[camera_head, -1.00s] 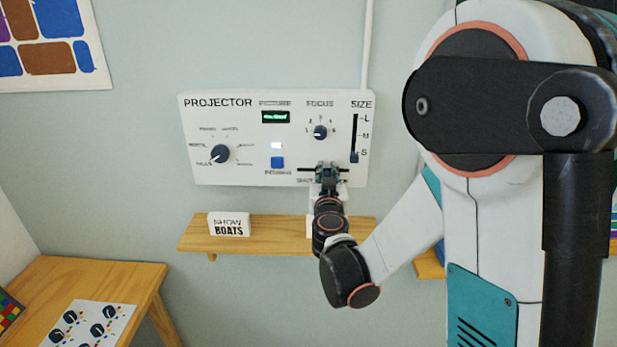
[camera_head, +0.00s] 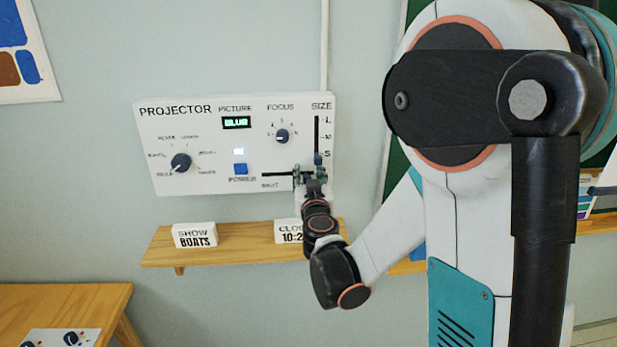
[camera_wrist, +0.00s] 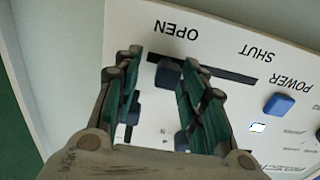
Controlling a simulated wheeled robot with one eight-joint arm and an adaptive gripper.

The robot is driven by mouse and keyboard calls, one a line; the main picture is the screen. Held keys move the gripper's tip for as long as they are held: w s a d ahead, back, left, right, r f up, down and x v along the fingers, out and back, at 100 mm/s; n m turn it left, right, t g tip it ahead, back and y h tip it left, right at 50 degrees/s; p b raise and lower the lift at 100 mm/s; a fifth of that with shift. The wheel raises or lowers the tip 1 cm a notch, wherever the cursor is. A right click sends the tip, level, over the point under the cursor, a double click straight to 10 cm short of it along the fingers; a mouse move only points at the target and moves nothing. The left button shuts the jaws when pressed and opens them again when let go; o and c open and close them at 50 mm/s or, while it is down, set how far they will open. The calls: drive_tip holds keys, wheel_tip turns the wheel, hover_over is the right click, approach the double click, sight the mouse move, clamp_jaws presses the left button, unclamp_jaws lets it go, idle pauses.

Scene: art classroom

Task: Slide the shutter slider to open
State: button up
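My gripper (camera_head: 309,170) is at the slot's right part in the head view and hides the knob there. In the wrist view my gripper (camera_wrist: 160,85) has its green fingers apart, one on each side of the knob. The knob is close to the right finger; I cannot tell if they touch. A gap shows on the left.
The vertical size slider (camera_head: 318,159) is close beside my gripper. The focus knob (camera_head: 282,136), blue power button (camera_head: 240,168) and picture dial (camera_head: 180,162) are on the same panel. A wooden shelf (camera_head: 245,252) below holds a SHOW BOATS sign (camera_head: 194,235) and a partly hidden clock sign (camera_head: 287,232).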

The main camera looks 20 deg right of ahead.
drive_tip(key=v, duration=1.2)
drive_tip(key=s+d+f+g+b, duration=0.3)
drive_tip(key=s+f+g, duration=0.25)
drive_tip(key=s, duration=0.25)
drive_tip(key=s+a+f+n+g+y+b, duration=0.2)
drive_tip(key=s+a+f+n+g+y, duration=0.1)
drive_tip(key=s+a, duration=0.6)
drive_tip(key=s+f+g+y, duration=0.1)
drive_tip(key=s+y, duration=0.1)
drive_tip(key=s, duration=0.1)
drive_tip(key=shift+a+n+g+y+b, duration=0.3)
drive_tip(key=shift+g, duration=0.05)
